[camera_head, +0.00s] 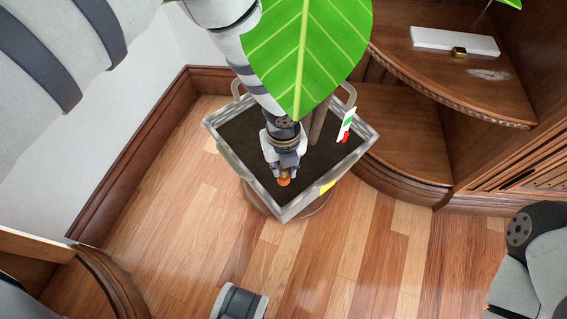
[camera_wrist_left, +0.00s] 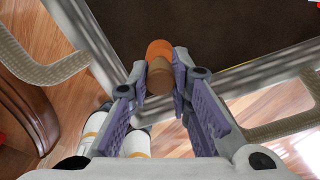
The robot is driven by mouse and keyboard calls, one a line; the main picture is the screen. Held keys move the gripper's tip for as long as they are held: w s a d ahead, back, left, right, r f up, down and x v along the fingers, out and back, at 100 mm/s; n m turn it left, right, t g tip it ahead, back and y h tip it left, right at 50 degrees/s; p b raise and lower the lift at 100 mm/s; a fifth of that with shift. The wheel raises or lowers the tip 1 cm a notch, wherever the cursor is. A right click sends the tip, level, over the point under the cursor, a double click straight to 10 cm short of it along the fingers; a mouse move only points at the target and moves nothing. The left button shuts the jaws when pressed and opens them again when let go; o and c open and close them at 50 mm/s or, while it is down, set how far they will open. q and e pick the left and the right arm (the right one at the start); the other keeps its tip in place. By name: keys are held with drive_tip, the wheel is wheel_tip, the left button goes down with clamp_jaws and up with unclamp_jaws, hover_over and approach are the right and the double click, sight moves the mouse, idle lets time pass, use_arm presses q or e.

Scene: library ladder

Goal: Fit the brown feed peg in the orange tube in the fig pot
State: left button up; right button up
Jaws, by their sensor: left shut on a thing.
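The fig pot (camera_head: 238,168) is a grey square planter with dark soil, a trunk and a large green leaf over it. My left gripper (camera_head: 285,166) reaches down over the pot's near corner. It is shut on the brown feed peg (camera_wrist_left: 158,80), which shows between its fingers in the left wrist view. The orange tube (camera_wrist_left: 160,48) shows just beyond the peg there, in line with it; I cannot tell whether the peg's end is inside. In the head view the orange tube (camera_head: 284,181) is a small spot below the fingers. My right gripper is not in view.
The green leaf (camera_head: 305,50) hangs in front of my left arm. A white tag with green and red (camera_head: 347,124) stands at the pot's right side. A yellow mark (camera_head: 327,188) is on the rim. Wooden shelves (camera_head: 410,130) stand right; a handle (camera_wrist_left: 40,70) shows left.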

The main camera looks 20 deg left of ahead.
use_arm(q)
drive_tip(key=shift+f+b, duration=0.35)
drive_tip(key=shift+f, duration=0.2)
idle(0.4)
drive_tip(key=o, duration=1.3)
drive_tip(key=shift+r, duration=0.1)
drive_tip(key=shift+r+p, duration=2)
drive_tip(key=shift+r, duration=1)
drive_tip(key=shift+f, duration=0.1)
